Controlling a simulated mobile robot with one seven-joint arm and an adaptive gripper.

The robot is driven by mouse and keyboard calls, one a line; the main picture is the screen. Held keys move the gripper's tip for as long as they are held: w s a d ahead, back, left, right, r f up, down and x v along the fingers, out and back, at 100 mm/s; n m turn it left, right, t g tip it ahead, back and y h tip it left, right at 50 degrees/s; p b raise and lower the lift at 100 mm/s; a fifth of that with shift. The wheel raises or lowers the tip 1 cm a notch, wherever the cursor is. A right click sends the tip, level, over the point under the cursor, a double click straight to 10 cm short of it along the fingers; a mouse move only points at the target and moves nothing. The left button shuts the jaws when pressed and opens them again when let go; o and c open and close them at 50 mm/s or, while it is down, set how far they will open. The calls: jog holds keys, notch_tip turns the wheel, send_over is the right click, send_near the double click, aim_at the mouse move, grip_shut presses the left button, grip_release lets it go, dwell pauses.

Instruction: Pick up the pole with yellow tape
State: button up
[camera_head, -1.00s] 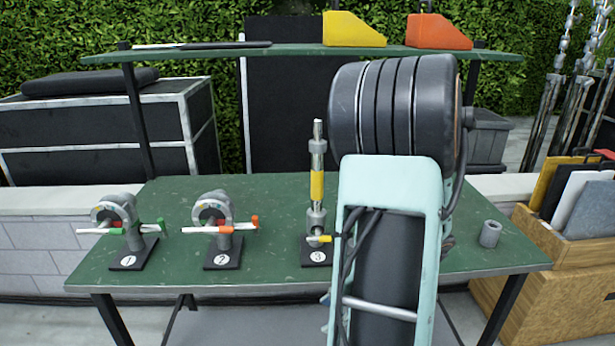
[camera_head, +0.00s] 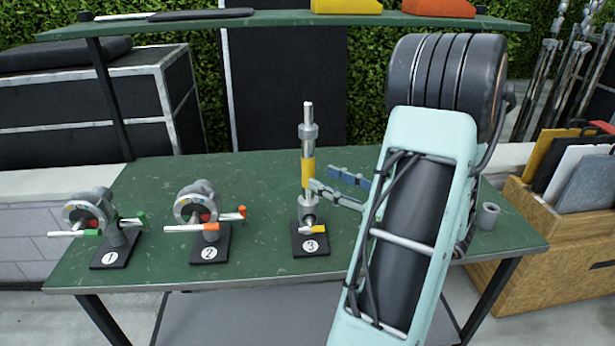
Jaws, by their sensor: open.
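The pole with yellow tape (camera_head: 308,172) stands upright on the black base marked 3 (camera_head: 311,246) on the green table. It is grey metal with a yellow band around its middle and collars above and below. My gripper (camera_head: 323,181) is open just right of the pole, its fingers pointing left. The nearer fingertip overlaps the pole's edge just below the yellow band; I cannot tell whether it touches. The farther finger is apart, to the right of the pole. My arm hides the gripper's base and part of the table.
Stand 2 (camera_head: 209,252) with orange-tipped handles and stand 1 (camera_head: 108,259) with green-tipped handles are to the left on the green table (camera_head: 265,262). A grey cylinder (camera_head: 488,216) sits at the right. A shelf (camera_head: 270,24) spans above the back. The table between pole and stand 2 is clear.

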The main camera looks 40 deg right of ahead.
aim_at(313, 173)
jog(key=x, duration=0.6)
jog(key=shift+a+p, duration=0.15)
jog(key=shift+p, duration=0.15)
grip_shut()
jog(key=shift+r, duration=0.1)
